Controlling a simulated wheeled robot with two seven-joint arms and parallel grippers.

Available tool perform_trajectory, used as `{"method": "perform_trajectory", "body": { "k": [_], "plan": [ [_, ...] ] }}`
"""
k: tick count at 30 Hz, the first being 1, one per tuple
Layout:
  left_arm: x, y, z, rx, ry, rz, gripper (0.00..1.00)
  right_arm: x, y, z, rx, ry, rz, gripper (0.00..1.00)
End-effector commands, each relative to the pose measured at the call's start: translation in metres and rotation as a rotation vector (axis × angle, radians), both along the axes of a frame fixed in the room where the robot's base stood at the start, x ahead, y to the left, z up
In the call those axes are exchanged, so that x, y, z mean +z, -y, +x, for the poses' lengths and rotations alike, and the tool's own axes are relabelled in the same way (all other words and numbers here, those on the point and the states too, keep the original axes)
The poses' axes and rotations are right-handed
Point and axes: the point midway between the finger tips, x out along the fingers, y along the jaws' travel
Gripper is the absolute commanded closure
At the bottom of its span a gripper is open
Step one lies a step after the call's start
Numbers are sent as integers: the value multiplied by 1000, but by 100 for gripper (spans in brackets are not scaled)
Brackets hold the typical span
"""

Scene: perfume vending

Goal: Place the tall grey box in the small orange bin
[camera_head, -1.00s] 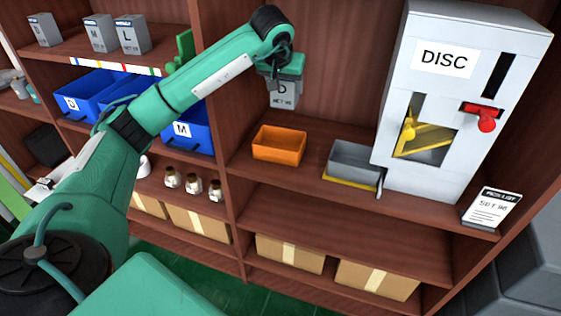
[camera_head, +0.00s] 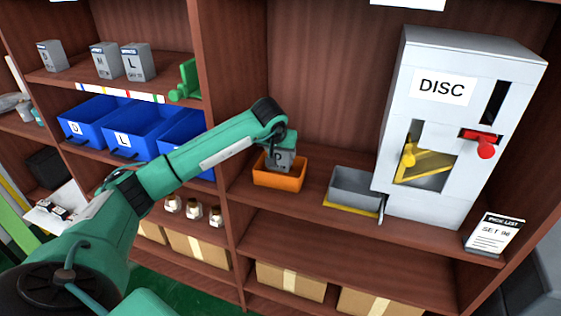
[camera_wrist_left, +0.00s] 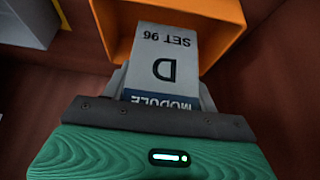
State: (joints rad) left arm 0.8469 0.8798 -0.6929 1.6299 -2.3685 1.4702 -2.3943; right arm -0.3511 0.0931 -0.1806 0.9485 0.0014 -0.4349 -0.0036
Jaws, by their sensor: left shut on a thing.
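The tall grey box (camera_head: 280,158), marked "D" and "SET 96", is held upright by my left gripper (camera_head: 279,144). In the head view its lower end is at the opening of the small orange bin (camera_head: 278,182), with the bin's front wall in front of it. The left wrist view shows the box (camera_wrist_left: 164,60) between the fingers of the left gripper (camera_wrist_left: 166,88), reaching into the orange bin (camera_wrist_left: 222,12). Whether the box touches the bin floor cannot be seen. My right gripper is not in view.
A grey tray (camera_head: 355,188) stands right of the bin, beside the white DISC machine (camera_head: 455,120). Blue bins (camera_head: 135,132) are on the left shelf. Grey boxes (camera_head: 137,62) stand on the shelf above. A pick list card (camera_head: 494,235) is at the right.

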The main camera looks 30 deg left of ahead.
Motion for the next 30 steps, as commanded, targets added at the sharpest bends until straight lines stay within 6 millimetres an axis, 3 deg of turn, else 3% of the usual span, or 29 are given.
{"method": "perform_trajectory", "body": {
  "k": [5, 12, 23, 24, 27, 30],
  "plan": [
    [-11, 0, 0, 0, 0, 1, 70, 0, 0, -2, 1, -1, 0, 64],
    [-41, 0, 0, 1, -1, -1, 70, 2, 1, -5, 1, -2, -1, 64],
    [-46, 0, 0, 0, 1, 1, 70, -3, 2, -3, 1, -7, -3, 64],
    [-46, 0, 0, 0, 0, 1, 35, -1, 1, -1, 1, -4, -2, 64],
    [-46, 0, 0, 0, 0, 1, 19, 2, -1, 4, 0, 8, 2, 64],
    [-46, 0, 0, 0, 0, 1, 19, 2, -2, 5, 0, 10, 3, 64]
  ]
}}
